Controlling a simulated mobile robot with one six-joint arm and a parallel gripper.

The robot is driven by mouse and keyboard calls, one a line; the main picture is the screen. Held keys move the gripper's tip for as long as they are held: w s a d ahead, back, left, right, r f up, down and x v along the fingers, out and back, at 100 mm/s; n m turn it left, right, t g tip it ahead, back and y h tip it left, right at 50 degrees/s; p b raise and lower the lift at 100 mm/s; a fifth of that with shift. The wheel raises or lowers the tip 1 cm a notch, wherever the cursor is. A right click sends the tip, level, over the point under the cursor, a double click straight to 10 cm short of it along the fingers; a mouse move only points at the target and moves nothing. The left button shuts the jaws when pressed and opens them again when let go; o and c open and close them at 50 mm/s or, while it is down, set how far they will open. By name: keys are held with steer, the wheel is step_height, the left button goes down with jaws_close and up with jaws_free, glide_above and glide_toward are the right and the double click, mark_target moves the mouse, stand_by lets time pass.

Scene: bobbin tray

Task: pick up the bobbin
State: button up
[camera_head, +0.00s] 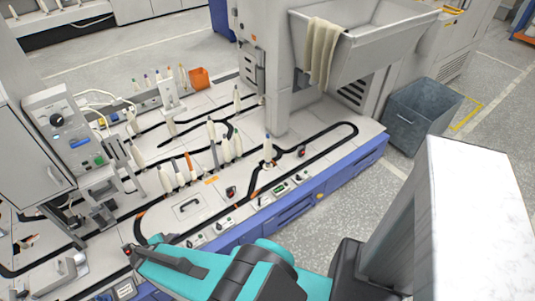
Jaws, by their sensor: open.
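Several slim white bobbins stand upright on the pale machine deck (205,207), along its black looped track. One bobbin (268,149) stands alone near the right loop. A cluster in the middle includes a bobbin (226,149) and one with an orange part (188,167). Another bobbin (165,180) stands at the cluster's left end, and one (237,98) stands farther back. I cannot tell which one the task means. My gripper (138,250), with dark jaws on a teal arm, is at the deck's front left edge. It is open, with no bobbin visible in it, and apart from the bobbins.
A control box (65,125) rises at the left. An orange container (199,78) sits at the back. A hopper (365,35) with a cream cloth (322,52) overhangs the back right. A grey bin (422,112) stands on the floor. The deck's right end is mostly clear.

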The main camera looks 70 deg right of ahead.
steer(key=w+d+n+t+h+b, duration=0.25)
steer(key=w+d+b, duration=0.2)
steer(key=d, duration=0.35)
steer(key=w+d+n+t+h+b, duration=0.1)
steer(key=w+d+n+b, duration=0.25)
steer(key=w+d, duration=0.35)
steer(key=d+n+t+h+b, duration=0.1)
steer(key=d+n+h+b, duration=0.15)
steer(key=d+b, duration=1.15)
steer(key=m+g+h+b, duration=0.1)
steer(key=g+h+b, duration=0.35)
steer(key=b, duration=1.25)
glide_toward(267, 149)
steer(key=d, duration=0.2)
steer(key=shift+s+d+f, duration=0.1)
steer(key=shift+s+d, duration=0.1)
steer(key=shift+w+d+b, duration=0.15)
steer(key=shift+d+b, duration=1.05)
steer(key=shift+d, duration=3.1)
